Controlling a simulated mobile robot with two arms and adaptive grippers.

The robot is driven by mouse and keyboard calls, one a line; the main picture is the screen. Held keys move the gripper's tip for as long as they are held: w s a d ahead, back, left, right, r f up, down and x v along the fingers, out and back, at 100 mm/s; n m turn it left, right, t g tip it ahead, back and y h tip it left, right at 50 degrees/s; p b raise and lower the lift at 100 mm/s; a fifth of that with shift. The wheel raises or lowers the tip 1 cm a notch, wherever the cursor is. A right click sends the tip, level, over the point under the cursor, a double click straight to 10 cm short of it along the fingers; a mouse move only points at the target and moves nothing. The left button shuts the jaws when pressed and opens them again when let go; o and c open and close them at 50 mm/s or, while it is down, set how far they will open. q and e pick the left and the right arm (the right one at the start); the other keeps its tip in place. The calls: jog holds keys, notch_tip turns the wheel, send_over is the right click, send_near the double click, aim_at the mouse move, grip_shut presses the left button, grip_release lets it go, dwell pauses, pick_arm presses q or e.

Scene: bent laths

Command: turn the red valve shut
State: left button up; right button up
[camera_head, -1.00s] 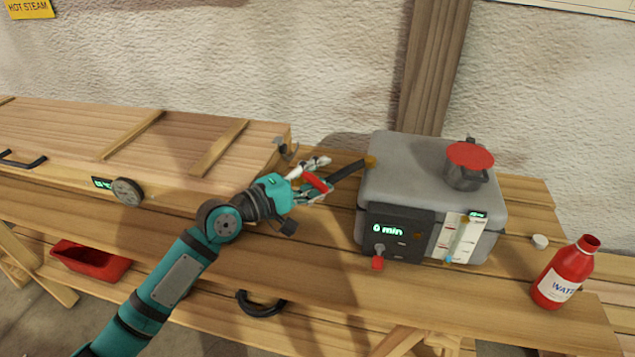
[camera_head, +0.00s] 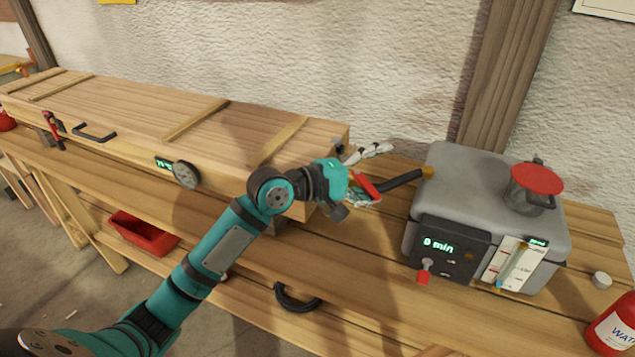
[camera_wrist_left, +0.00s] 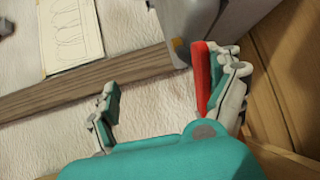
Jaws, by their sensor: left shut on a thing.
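The red valve (camera_head: 365,187) is a small red lever at the near end of the black hose, between the wooden box and the grey boiler (camera_head: 470,185). My left gripper (camera_head: 367,172) is at this lever and shut on it, its fingers partly hiding it. In the left wrist view the red lever (camera_wrist_left: 203,80) lies along the right-hand finger, and the other finger is to the left. Whether the valve is open or shut I cannot tell. My right gripper is not in view.
The long wooden box (camera_head: 170,120) with a round gauge (camera_head: 186,175) lies along the bench on the left. A red-topped filler cap (camera_head: 537,180) sits on the boiler. A red water bottle (camera_head: 615,325) stands at right. A red tray (camera_head: 143,234) sits below.

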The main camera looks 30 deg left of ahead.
pick_arm(q)
jog(key=shift+s+a+r, duration=0.1)
jog(key=shift+s+r, duration=0.1)
jog(key=shift+r, duration=0.25)
jog(key=shift+s+a+r, duration=0.1)
jog(key=shift+s+r, duration=0.1)
jog(key=shift+r, duration=0.25)
jog(key=shift+c, duration=0.2)
jog(key=shift+o, duration=0.2)
jog(key=shift+v, duration=1.5)
jog(key=shift+s+a+f, duration=0.2)
jog(key=shift+s+a, duration=0.2)
jog(key=shift+s, duration=0.25)
jog(key=shift+c, duration=0.6)
jog(key=shift+s+a, duration=0.15)
jog(key=shift+s, duration=0.2)
jog(key=c, duration=0.5)
jog(key=f+b+v, duration=0.1)
jog(key=v, duration=0.3)
jog(key=b+v, duration=0.1)
jog(key=v, duration=0.4)
jog(key=f+b+v, duration=0.1)
jog(key=v, duration=0.3)
jog(key=shift+s+a+f+b, duration=0.25)
jog(key=shift+s+a+b, duration=0.15)
jog(key=shift+s, duration=0.1)
